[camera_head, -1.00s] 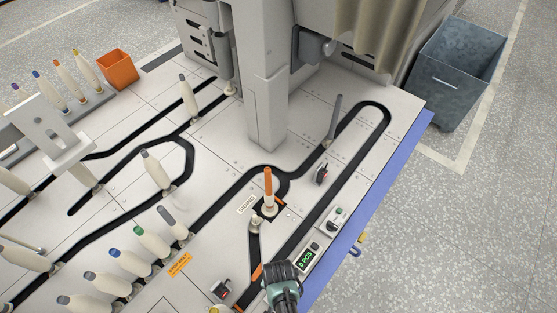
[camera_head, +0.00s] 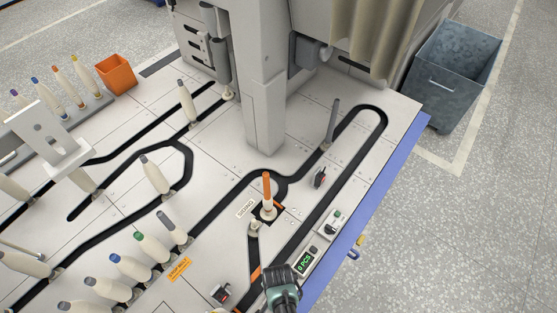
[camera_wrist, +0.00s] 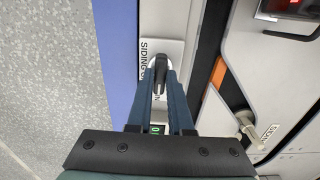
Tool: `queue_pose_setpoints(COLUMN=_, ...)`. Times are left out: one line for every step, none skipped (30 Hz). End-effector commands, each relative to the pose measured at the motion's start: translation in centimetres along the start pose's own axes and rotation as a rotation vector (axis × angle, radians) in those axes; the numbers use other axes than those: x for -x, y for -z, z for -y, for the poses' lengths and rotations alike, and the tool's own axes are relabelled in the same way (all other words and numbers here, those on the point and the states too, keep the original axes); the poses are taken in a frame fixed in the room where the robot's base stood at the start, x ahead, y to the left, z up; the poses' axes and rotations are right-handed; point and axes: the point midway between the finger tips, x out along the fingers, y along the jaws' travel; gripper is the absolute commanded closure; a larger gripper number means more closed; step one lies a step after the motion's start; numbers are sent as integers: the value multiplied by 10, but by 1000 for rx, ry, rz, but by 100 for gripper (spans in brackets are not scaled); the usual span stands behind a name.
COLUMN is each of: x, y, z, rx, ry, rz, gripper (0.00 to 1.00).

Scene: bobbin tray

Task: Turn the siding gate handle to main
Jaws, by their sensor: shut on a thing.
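The black gate handle (camera_wrist: 160,68) stands on a pale plate (camera_wrist: 176,50) lettered SIDING in the wrist view. Part of a second label shows below it, mostly covered by a finger. My gripper (camera_wrist: 161,80) has its two dark blue fingers closed around the handle. I cannot tell exactly which label the handle points to. In the head view my gripper (camera_head: 281,284) is at the front edge of the table, and it hides the handle. An orange piece (camera_wrist: 219,72) lies on the black track beside the plate; it also shows in the head view (camera_head: 255,274).
A counter display (camera_head: 305,259) and a small switch box (camera_head: 333,224) sit along the blue edge (camera_head: 340,250). An orange-tipped bobbin (camera_head: 267,196) stands by the SIDING sign (camera_head: 246,208). Several bobbins stand at the left. A grey column (camera_head: 265,110) rises behind.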

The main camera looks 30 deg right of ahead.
Motion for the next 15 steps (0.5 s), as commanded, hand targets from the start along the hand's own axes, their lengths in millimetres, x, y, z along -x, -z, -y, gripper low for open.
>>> queue_pose_setpoints(x=0, y=-1, z=0, rx=-3, ry=-1, rz=2, gripper=100)
queue_pose_setpoints(x=0, y=-1, z=0, rx=-3, ry=-1, rz=2, gripper=80)
queue_pose_setpoints(x=0, y=-1, z=0, rx=-3, ry=-1, rz=2, gripper=72)
queue_pose_setpoints(x=0, y=-1, z=0, rx=-3, ry=0, rz=2, gripper=67)
queue_pose_setpoints(x=0, y=-1, z=0, rx=-2, ry=0, rz=2, gripper=62)
queue_pose_setpoints(x=0, y=0, z=0, rx=-2, ry=0, rz=2, gripper=54)
queue_pose_setpoints(x=0, y=0, z=0, rx=-2, ry=0, rz=2, gripper=51)
queue_pose_setpoints(x=0, y=0, z=0, rx=-2, ry=0, rz=1, gripper=51)
queue_pose_setpoints(x=0, y=0, z=0, rx=-1, ry=0, rz=1, gripper=51)
queue_pose_setpoints(x=0, y=0, z=0, rx=-1, ry=0, rz=1, gripper=51)
queue_pose_setpoints(x=0, y=0, z=0, rx=-1, ry=0, rz=1, gripper=51)
queue_pose_setpoints(x=0, y=0, z=0, rx=-1, ry=0, rz=1, gripper=51)
queue_pose_setpoints(x=0, y=0, z=0, rx=-1, ry=0, rz=1, gripper=51)
queue_pose_setpoints(x=0, y=0, z=0, rx=-1, ry=0, rz=1, gripper=51)
queue_pose_setpoints(x=1, y=0, z=0, rx=0, ry=0, rz=1, gripper=51)
